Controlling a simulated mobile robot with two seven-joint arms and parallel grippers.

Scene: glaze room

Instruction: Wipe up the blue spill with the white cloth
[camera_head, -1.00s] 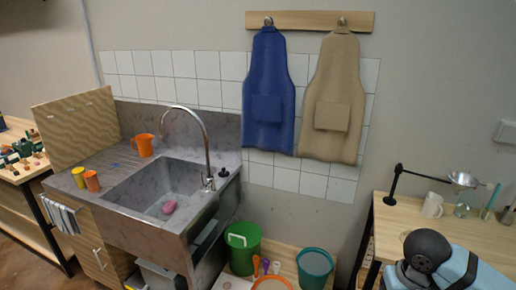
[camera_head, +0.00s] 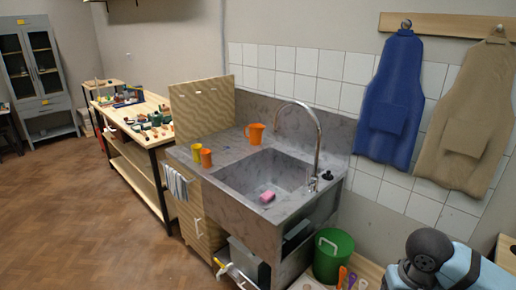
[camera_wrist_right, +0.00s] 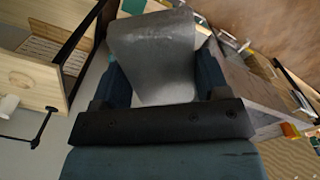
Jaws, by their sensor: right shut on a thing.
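In the head view neither gripper shows; only part of my arm is at the lower right. I cannot make out the blue spill for certain in either view.
The grey sink (camera_head: 262,226) holds a pink sponge (camera_head: 267,196). An orange jug (camera_head: 255,133), a yellow cup (camera_head: 197,153) and an orange cup (camera_head: 206,158) stand on its counter. A green bucket (camera_head: 333,258) is right of it. A long workbench (camera_head: 128,112) stands left; open floor (camera_head: 75,195) lies before it.

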